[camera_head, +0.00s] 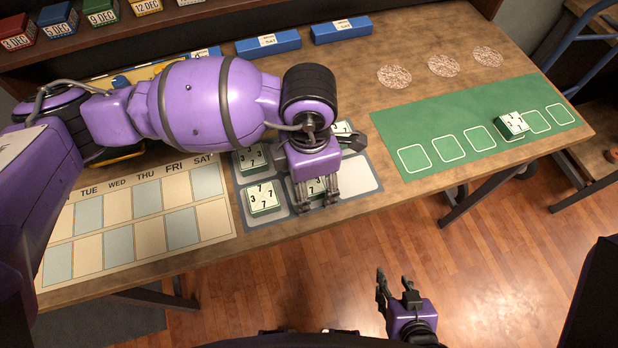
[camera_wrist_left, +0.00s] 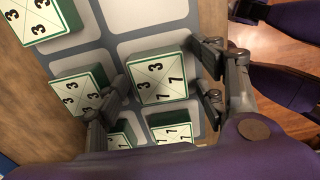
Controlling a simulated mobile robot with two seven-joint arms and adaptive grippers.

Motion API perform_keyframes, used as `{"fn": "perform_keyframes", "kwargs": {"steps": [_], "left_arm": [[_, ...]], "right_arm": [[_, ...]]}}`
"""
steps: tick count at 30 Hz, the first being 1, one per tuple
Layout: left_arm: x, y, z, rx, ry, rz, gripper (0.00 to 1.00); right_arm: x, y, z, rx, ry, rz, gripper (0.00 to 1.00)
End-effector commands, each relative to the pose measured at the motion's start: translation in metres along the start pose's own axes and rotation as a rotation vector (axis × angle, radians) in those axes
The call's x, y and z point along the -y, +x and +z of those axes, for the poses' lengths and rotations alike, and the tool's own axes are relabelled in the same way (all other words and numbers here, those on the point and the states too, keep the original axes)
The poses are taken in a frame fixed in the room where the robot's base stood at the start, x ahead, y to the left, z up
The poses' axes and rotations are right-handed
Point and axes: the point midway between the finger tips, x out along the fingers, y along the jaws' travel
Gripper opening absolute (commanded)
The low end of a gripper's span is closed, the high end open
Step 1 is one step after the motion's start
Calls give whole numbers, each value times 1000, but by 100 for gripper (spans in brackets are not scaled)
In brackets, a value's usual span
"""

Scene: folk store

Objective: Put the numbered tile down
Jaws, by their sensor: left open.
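My left gripper (camera_head: 318,205) is open over the grey tray (camera_head: 365,175). Its fingers stand on either side of a white-topped green numbered tile (camera_head: 316,187). In the left wrist view this tile (camera_wrist_left: 160,78) shows 3s and 7s and lies in a tray cell. The fingers (camera_wrist_left: 160,100) look apart from its sides there. Other numbered tiles lie in the tray, one at the front left (camera_head: 263,198) and one behind it (camera_head: 250,158); my gripper and wrist partly hide the rest. My right gripper (camera_head: 396,290) is open and empty in front of the table.
A green mat (camera_head: 430,125) with outlined squares lies at right, one tile (camera_head: 511,124) on it. Round patterned discs (camera_head: 443,66) lie behind. A calendar board (camera_head: 130,220) is left of the tray. Blue blocks (camera_head: 268,42) line the back. An empty tray cell is right of my gripper.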

Motion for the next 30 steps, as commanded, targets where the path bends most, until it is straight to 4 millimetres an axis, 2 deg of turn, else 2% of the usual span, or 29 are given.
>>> {"fn": "perform_keyframes", "kwargs": {"steps": [5,15,19,24,30], "left_arm": [[-1,-14,1,1,1,2,64],[-1,-84,1,2,2,4,64],[-1,-106,0,1,1,3,64],[0,-121,0,0,0,1,64],[0,-124,0,0,0,0,64]], "right_arm": [[-1,0,-2,-3,-2,0,40],[-1,0,-1,0,-3,0,40],[-1,0,0,0,-3,0,40],[-1,0,0,0,-3,0,40],[-1,0,0,0,-3,0,40]]}}
